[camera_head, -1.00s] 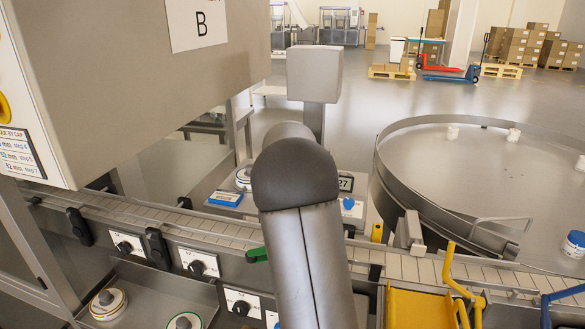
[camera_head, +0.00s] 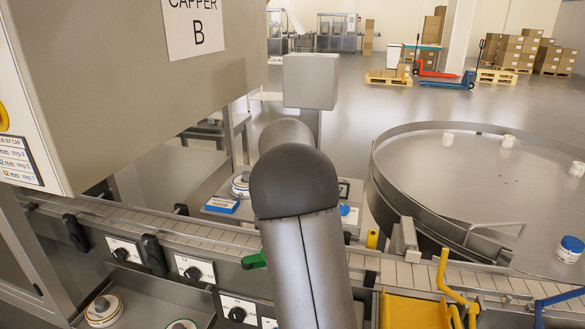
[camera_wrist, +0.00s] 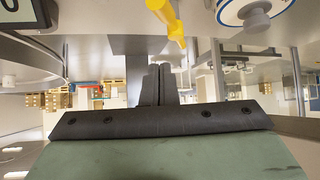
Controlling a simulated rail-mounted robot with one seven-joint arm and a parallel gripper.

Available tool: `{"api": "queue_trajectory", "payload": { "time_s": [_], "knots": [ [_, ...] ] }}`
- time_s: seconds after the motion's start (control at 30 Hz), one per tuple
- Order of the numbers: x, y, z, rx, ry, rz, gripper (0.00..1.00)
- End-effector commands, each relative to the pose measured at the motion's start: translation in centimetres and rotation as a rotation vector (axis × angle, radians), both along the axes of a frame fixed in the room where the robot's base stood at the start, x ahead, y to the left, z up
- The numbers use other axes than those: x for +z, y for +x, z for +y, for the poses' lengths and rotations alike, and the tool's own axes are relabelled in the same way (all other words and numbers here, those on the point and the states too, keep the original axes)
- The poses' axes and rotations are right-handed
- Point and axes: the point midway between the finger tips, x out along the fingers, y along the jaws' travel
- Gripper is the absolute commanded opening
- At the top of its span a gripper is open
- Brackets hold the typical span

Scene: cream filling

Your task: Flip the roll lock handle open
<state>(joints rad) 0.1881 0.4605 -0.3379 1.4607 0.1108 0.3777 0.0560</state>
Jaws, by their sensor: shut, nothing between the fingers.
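No handle is labelled as the roll lock in readable text, so I cannot tell which it is. A green lever (camera_head: 254,260) sits at the conveyor's front rail, just left of my arm. Black levers (camera_head: 154,253) stand along the same rail to its left. Bent yellow bars (camera_head: 447,285) rise by a yellow chute at the lower right. In the wrist view a yellow rod-like part (camera_wrist: 168,20) hangs at the top, near my fingers but apparently apart from them. My gripper (camera_wrist: 160,82) is shut and empty there; my arm hides it in the head view.
The conveyor (camera_head: 205,233) runs across the front, under the Capper B housing (camera_head: 120,85). A round steel table (camera_head: 470,180) with several small containers stands at right. Black knobs (camera_head: 193,273) line the front panel. A grey box on a post (camera_head: 311,80) stands behind my arm.

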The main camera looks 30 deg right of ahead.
Motion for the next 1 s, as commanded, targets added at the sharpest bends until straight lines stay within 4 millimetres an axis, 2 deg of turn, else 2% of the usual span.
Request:
{"api": "queue_trajectory", "payload": {
  "time_s": [0.17,0.33,1.0],
  "knots": [
    [2.2,0.5,2.5,0.001,-0.003,-0.002,0.00],
    [3.6,0.7,3.8,-0.002,-0.004,-0.002,0.00],
    [3.9,0.6,4.3,-0.003,0.002,0.002,0.00]
  ]
}}
